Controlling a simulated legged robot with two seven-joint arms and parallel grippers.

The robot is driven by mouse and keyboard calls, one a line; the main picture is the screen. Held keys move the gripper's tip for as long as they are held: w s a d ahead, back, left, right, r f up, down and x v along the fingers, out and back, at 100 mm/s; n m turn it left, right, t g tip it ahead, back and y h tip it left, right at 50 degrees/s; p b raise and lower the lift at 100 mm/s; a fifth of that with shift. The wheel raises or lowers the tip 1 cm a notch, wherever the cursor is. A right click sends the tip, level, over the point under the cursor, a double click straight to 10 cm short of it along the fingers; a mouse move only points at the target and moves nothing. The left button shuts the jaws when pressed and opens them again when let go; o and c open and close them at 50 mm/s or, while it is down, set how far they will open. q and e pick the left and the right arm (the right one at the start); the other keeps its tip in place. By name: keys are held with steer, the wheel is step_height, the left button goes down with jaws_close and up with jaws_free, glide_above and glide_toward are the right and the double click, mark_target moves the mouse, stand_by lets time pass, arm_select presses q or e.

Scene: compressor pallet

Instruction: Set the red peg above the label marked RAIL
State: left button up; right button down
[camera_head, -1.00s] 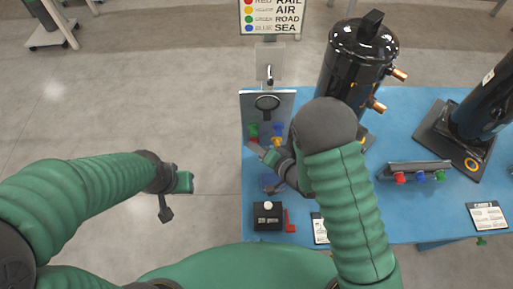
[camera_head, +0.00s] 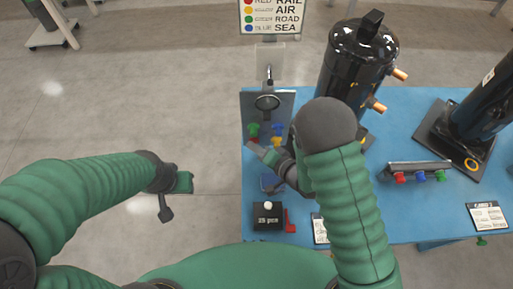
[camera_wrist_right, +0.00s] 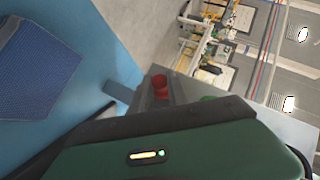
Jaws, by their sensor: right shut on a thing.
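My right gripper (camera_head: 264,152) is at the board's lower left and is shut on the red peg. Labels on the board are too small to read. My left gripper (camera_head: 173,196) hangs over the floor left of the table; its finger opening is unclear.
A sign (camera_head: 270,17) pairs red with RAIL, yellow AIR, green ROAD, blue SEA. A black compressor (camera_head: 357,62) stands right of the board. A black box (camera_head: 268,215) sits at the table's front left.

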stand_by(0.4)
steer(key=s, duration=0.6)
stand_by(0.6)
